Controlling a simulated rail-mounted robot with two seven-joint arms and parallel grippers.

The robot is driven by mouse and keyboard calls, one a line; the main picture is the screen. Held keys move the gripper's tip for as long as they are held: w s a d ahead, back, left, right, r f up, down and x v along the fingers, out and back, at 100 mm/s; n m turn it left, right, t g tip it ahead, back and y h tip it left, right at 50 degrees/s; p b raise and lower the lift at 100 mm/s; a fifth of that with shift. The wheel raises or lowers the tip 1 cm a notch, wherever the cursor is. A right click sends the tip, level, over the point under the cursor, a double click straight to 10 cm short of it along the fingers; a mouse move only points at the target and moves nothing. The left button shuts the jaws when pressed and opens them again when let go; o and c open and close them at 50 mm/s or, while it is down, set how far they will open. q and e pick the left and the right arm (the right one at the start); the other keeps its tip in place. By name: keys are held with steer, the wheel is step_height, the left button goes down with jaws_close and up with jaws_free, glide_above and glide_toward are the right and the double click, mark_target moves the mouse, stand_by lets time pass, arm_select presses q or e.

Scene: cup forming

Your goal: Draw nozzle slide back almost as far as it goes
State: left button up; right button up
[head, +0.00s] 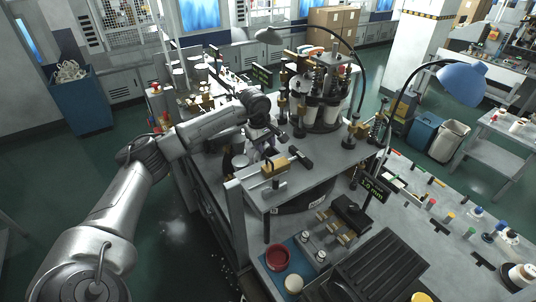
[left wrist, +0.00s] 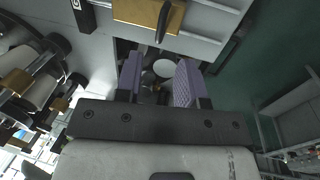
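A brass block (head: 274,168), which looks like the nozzle slide, sits on a grey plate at the middle of the machine. A black T-shaped handle (head: 300,156) stands beside it. In the left wrist view the brass block (left wrist: 148,13) is at the top edge, with a dark rod across it. My left gripper (head: 262,143) is just behind the block in the head view. In the left wrist view its two purple-padded fingers (left wrist: 158,82) are apart, short of the block. A pale disc shows between them, farther off; I see nothing gripped. My right gripper is not in view.
A round turntable (head: 322,122) with white cylinders and rods stands behind to the right. A grey upright post (head: 238,225) rises at the plate's front left. Open floor lies to the left.

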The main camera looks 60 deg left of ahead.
mark_target(269, 159)
arm_select(q)
steer(key=shift+w+f+p, duration=0.2)
steer(key=shift+f, duration=0.8)
steer(key=shift+w+f+p, duration=0.15)
steer(key=shift+f, duration=0.8)
steer(key=shift+w+f+p, duration=0.2)
steer(key=shift+f, duration=0.8)
steer(key=shift+c, duration=0.4)
jaws_close()
